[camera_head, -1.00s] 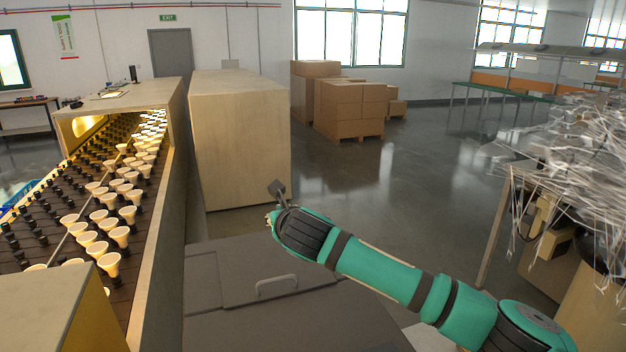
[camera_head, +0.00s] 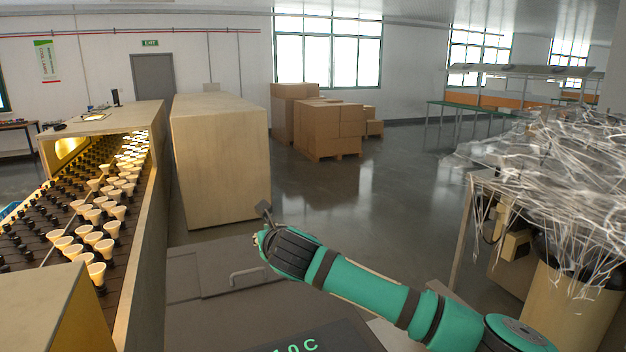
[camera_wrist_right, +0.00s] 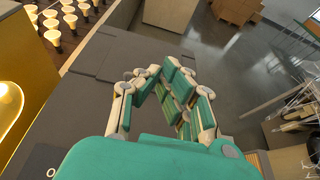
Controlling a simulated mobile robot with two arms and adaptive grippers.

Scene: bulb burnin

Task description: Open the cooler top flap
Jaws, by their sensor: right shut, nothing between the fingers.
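The cooler (camera_head: 210,318) is a dark grey box at the lower middle of the head view. Green characters (camera_head: 296,346) show on a dark panel at the bottom edge. My right gripper (camera_head: 264,211) reaches in above the cooler's far right part, beyond the handle. In the right wrist view my right gripper (camera_wrist_right: 172,68) has its fingers drawn together and empty over the dark grey top (camera_wrist_right: 110,60). The handle is not visible there. My left gripper is not in view.
A conveyor (camera_head: 130,235) with several lit bulbs runs along the left. A tall beige cabinet (camera_head: 222,165) stands behind the cooler. A table heaped with tangled white strands (camera_head: 560,180) is at the right. Stacked cartons (camera_head: 330,128) are farther back; open floor lies between.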

